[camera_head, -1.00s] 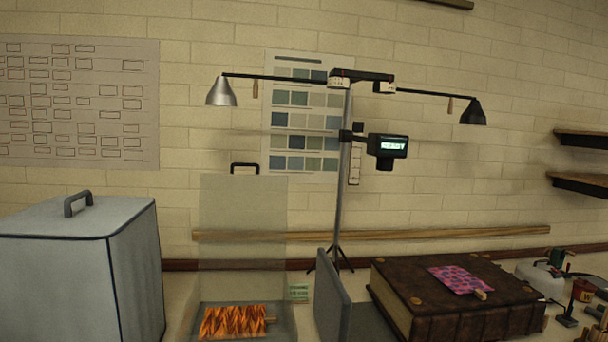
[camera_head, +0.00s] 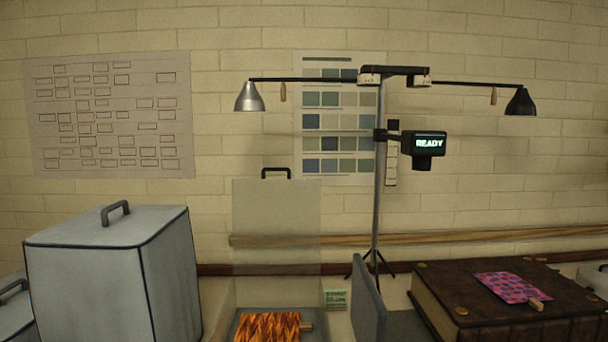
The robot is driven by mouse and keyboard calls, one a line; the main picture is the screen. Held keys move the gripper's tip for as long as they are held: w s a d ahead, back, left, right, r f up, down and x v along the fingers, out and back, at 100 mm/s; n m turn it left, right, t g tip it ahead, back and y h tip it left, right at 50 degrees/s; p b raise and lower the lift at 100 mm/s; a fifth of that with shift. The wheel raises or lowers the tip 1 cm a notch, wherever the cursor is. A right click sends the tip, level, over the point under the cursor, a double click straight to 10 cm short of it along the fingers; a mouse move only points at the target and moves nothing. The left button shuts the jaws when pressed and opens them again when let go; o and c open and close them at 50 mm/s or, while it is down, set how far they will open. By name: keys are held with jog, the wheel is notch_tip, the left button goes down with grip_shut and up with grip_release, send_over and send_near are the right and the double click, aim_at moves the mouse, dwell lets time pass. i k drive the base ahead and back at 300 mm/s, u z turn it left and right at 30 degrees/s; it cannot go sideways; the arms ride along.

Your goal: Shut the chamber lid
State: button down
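A clear, see-through lid (camera_head: 276,215) with a dark handle (camera_head: 276,172) on its top edge stands upright in the middle. In front of its foot is a low chamber (camera_head: 238,318), cut off by the bottom edge of the picture. An orange flame-patterned sheet (camera_head: 268,328) with a small wooden tab lies inside it. The lid is open. My gripper is not in view.
A grey box (camera_head: 105,270) with a top handle stands at left. At right are an upright grey panel (camera_head: 368,305), a lamp stand (camera_head: 379,190) whose display (camera_head: 428,143) reads READY, and a large brown book (camera_head: 530,325) bearing a pink patterned sheet (camera_head: 507,287).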

aim_at(289, 172)
jog(key=i, duration=0.9)
jog(key=u, duration=0.05)
